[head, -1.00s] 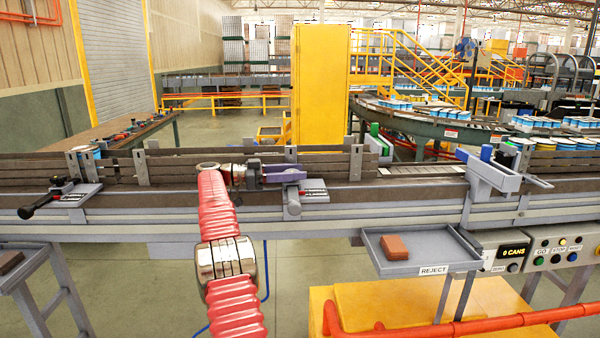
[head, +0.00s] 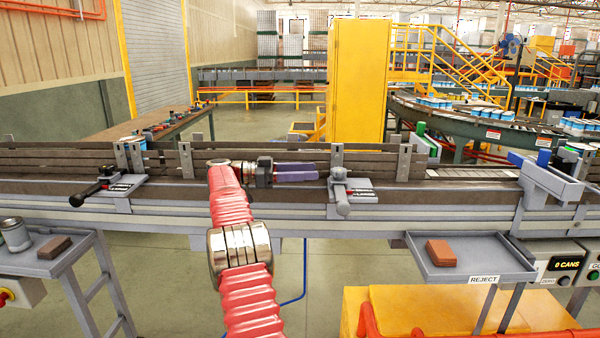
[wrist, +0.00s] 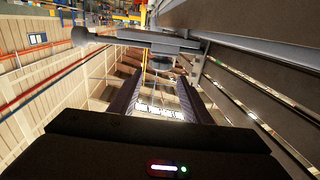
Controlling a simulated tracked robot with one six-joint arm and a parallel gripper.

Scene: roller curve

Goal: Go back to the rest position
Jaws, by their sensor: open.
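My red ribbed arm rises from the bottom of the head view, and my gripper (head: 295,171) points right, just in front of the conveyor's guide rails. Its purple fingers show one behind the other in the head view. In the wrist view my gripper (wrist: 160,95) has two dark fingers spread apart, with nothing between them. A grey clamp with a round-ended handle (head: 341,200) stands on the conveyor's front rail just right of my fingertips. It also shows across the top of the wrist view (wrist: 150,40).
Another clamp with a black handle (head: 95,190) sits on the rail at left. A REJECT tray (head: 500,262) with a brown block (head: 441,253) hangs at right front. A yellow cabinet (head: 357,85) stands behind.

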